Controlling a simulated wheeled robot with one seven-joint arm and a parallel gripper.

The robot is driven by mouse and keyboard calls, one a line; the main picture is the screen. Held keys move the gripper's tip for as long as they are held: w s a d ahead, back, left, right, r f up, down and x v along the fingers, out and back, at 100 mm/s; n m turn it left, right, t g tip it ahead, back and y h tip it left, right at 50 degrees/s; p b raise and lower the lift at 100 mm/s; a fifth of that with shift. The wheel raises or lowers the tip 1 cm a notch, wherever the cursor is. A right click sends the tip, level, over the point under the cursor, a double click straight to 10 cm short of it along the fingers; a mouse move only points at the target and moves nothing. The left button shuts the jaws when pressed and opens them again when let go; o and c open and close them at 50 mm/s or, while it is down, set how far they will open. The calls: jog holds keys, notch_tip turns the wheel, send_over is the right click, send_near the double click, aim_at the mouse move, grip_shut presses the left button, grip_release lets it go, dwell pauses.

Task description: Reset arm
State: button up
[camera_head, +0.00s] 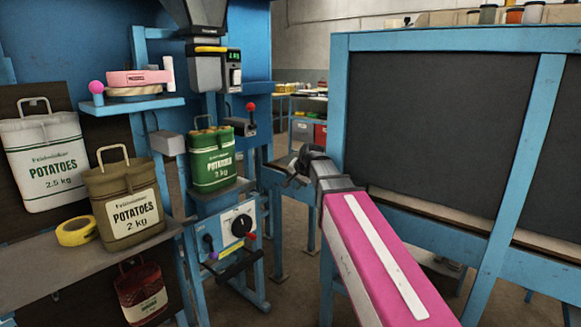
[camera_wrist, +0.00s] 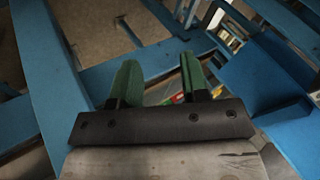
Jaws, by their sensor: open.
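My gripper (camera_wrist: 157,82) shows in the wrist view with its two green fingers apart and nothing between them. In the head view my pink arm reaches from the lower right towards the middle, and the gripper end (camera_head: 290,168) is seen small and dark, in free space to the right of the green potato sack (camera_head: 212,160). It is apart from the sack. The sack stands upright below the filling spout of the blue machine. The exact finger opening is hard to see in the head view.
A brown potato sack (camera_head: 125,198) and yellow tape roll (camera_head: 76,231) rest on the left shelf. A white potato sack (camera_head: 46,165) and a red sack (camera_head: 141,290) are also at left. A blue-framed dark panel (camera_head: 440,120) stands close to my arm at right.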

jog(key=s+d+f+n+g+h, duration=0.1)
jog(key=s+d+f+g, duration=0.1)
jog(key=s+d+f, duration=0.4)
jog(key=s+d+f+n+g+h, duration=0.1)
jog(key=s+d+f, duration=0.4)
jog(key=f, duration=0.9)
jog(key=s+d+f+n+g+h, duration=0.2)
jog(key=s+d+f, duration=0.4)
jog(key=s+f, duration=0.4)
jog(key=shift+s+d+f+g, duration=0.35)
jog(key=shift+g, duration=0.25)
